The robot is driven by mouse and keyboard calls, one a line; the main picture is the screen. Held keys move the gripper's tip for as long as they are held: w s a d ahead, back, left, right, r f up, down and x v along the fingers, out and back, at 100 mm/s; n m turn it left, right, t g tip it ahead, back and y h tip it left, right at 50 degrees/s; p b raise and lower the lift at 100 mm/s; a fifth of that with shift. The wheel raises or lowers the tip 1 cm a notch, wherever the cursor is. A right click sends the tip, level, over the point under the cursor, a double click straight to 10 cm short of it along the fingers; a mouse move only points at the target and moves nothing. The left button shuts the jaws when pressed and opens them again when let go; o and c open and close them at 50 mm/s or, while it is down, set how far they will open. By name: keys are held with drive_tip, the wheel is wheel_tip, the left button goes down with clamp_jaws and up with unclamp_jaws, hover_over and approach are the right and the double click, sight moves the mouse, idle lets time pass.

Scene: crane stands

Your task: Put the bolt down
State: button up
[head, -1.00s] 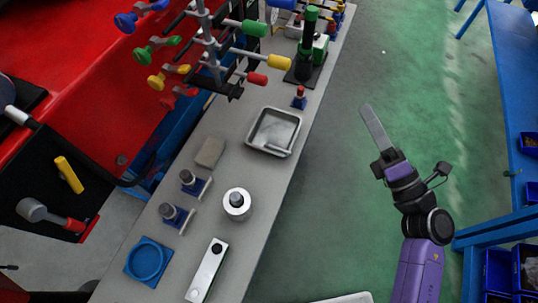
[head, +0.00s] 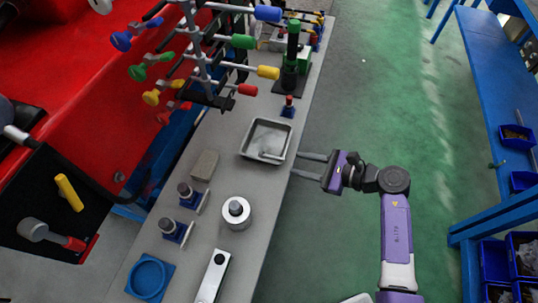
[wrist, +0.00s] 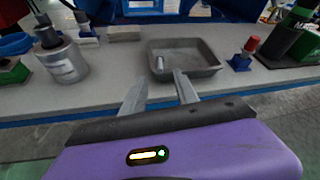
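A metal tray (head: 246,149) sits on the grey bench. A small grey bolt-like piece (head: 270,155) lies in its near part. It also shows in the wrist view (wrist: 160,62) as a short pale cylinder near the tray's front wall. My gripper (head: 295,163) is at the bench's right edge, just right of the tray. In the wrist view my gripper (wrist: 159,77) has its two fingers apart, with nothing held between them, pointing towards the tray and the piece. I cannot tell the piece's exact shape.
A red-topped blue stand (head: 288,107) and a green post on a dark base (head: 291,65) stand beyond the tray. A grey block (head: 204,165), a metal cylinder (head: 237,214) and a blue round dish (head: 148,278) stand nearer.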

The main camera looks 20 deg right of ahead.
sight(285, 160)
drive_tip(key=shift+x, duration=2)
clamp_jaws()
